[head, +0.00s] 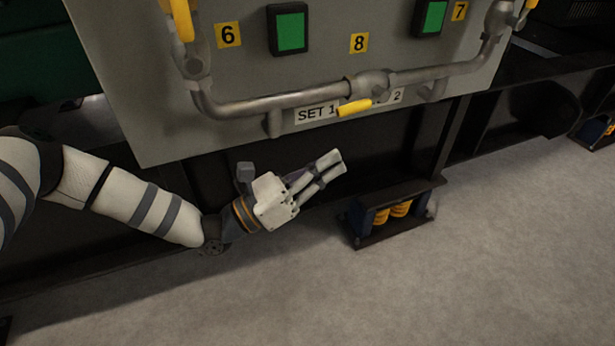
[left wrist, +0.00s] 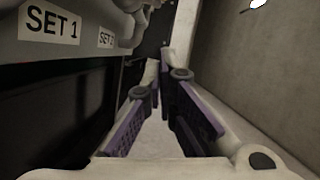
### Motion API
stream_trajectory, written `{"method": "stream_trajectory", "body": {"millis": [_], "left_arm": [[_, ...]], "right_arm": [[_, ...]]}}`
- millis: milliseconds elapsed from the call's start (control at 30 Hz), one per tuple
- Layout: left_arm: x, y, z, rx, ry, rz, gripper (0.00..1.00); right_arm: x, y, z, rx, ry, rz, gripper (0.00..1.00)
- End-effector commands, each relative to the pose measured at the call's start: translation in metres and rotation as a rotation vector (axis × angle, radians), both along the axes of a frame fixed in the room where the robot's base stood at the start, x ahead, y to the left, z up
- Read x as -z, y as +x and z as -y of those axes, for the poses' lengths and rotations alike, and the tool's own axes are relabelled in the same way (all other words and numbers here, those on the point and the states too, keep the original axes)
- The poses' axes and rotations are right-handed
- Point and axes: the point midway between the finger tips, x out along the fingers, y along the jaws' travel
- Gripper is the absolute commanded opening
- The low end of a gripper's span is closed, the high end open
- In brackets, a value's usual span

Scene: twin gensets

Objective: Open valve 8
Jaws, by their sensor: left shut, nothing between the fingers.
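Valve 8 (head: 372,83) sits in the horizontal grey pipe below the yellow "8" label (head: 359,43) in the head view. Its yellow handle (head: 354,107) shows just below the valve body, with its free end to the left, slanting much like the pipe. My left gripper (head: 336,161) is below the handle and the panel's lower edge, apart from both. Its fingers are together and empty, pointing up and right. In the left wrist view the fingers (left wrist: 164,75) reach forward with nothing held. The yellow handle is not visible there. My right gripper is not in view.
The "SET 1" plate (head: 316,113) is behind the handle; it also shows in the left wrist view (left wrist: 53,26). Yellow labels 6 (head: 228,35) and 7 (head: 459,11) mark the sides. A dark foot with orange springs (head: 392,213) stands right of the gripper. The floor in front is clear.

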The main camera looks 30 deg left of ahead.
Motion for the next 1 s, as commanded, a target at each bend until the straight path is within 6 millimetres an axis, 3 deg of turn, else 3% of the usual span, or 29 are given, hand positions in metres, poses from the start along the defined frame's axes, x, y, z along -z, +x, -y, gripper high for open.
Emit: {"method": "stream_trajectory", "body": {"millis": [167, 300, 400, 833, 1000], "left_arm": [[-0.011, 0.029, 0.022, 0.003, 0.0, 0.001, 0.0], [-0.038, 0.027, 0.013, 0.001, 0.001, 0.003, 0.0], [-0.046, 0.028, 0.012, 0.002, 0.001, 0.002, 0.0], [-0.051, 0.027, 0.011, 0.003, 0.002, -0.001, 0.0], [-0.066, 0.026, 0.009, 0.003, 0.024, -0.023, 0.0]], "right_arm": [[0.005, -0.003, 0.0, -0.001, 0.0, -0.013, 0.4], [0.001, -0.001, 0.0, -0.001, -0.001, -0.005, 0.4], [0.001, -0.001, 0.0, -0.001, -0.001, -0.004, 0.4], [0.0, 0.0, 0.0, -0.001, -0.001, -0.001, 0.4], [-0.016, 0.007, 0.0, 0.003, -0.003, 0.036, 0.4]]}}
